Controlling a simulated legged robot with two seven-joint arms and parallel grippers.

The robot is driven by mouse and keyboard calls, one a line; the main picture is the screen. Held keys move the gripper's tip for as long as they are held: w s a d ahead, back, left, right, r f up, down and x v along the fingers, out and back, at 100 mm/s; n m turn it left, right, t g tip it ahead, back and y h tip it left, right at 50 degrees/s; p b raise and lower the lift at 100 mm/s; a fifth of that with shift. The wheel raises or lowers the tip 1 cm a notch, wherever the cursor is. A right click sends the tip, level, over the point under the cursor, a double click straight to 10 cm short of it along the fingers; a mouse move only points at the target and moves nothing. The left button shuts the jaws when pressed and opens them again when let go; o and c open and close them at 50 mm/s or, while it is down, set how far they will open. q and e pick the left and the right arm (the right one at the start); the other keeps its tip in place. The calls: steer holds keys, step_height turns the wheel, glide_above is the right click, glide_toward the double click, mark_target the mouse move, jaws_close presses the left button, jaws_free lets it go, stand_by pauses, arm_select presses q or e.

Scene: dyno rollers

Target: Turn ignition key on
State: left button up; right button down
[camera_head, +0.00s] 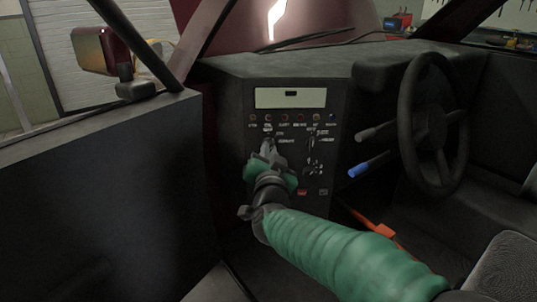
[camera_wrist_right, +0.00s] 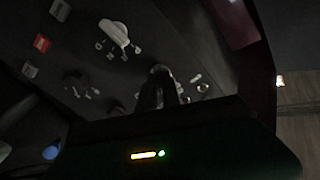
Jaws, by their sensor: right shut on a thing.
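The dark dashboard panel (camera_head: 335,110) stands in the middle of the head view, with labelled switches and knobs. My right gripper (camera_head: 268,147) reaches to its left half, below the row of small knobs. In the right wrist view the fingers of my right gripper (camera_wrist_right: 160,75) are together at the panel face, shut on a small control there. The fingers hide most of it; by its place I take it for the ignition key, but its turned angle cannot be told. My left gripper is not in view.
The steering wheel (camera_head: 432,125) and a blue-tipped lever (camera_head: 360,170) are to the right of the panel. A red button (camera_wrist_right: 41,43) and a white lever-like control (camera_wrist_right: 115,33) show in the wrist view. The dark door (camera_head: 100,190) bounds the left side.

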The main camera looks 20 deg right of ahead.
steer(key=shift+f+m+b, duration=0.15)
steer(key=shift+m+b, duration=0.15)
steer(key=shift+m, duration=1)
steer(key=c, duration=1.5)
jaws_free()
steer(key=p+v, duration=0.5)
steer(key=v, duration=1.2)
